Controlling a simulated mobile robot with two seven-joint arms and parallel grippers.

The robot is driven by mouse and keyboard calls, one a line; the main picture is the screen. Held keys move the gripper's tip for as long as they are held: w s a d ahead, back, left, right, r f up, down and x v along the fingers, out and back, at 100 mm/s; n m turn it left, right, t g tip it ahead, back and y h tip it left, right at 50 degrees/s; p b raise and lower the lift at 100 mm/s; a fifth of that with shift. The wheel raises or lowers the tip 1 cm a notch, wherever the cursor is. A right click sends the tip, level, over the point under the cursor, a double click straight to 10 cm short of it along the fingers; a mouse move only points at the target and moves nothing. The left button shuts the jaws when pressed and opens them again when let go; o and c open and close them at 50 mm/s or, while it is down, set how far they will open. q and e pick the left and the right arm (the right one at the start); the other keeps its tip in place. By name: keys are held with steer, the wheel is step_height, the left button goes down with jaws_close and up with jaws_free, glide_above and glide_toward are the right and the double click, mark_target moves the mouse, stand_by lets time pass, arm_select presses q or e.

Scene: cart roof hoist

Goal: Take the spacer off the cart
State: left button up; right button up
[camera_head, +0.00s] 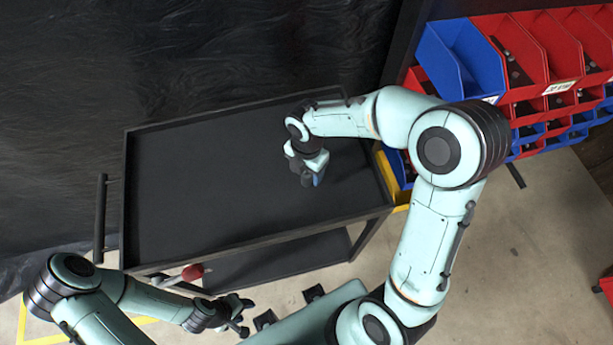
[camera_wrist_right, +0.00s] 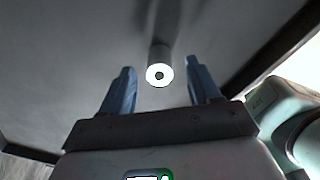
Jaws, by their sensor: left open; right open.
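The cart (camera_head: 190,190) has a dark flat top with a raised rim. In the right wrist view, the spacer (camera_wrist_right: 160,66) is a small pale cylinder, its bright round end with a central hole facing the camera. My right gripper (camera_head: 313,180) is low over the right part of the cart top. In its wrist view, the open blue fingers (camera_wrist_right: 162,75) appear on either side of the spacer, with gaps on both sides. In the head view the spacer is hidden by my right gripper. My left gripper (camera_head: 241,316) is open and empty, in front of the cart.
Red and blue bins (camera_head: 460,60) stand in a rack at the upper right, close to the cart's right end. A handle (camera_head: 100,218) sticks out at the cart's left end. A red-tipped part (camera_head: 192,272) shows by the front edge. The rest of the top is bare.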

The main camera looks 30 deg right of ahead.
step_height(320, 180, down, 2)
steer(key=shift+f, duration=0.1)
jaws_close()
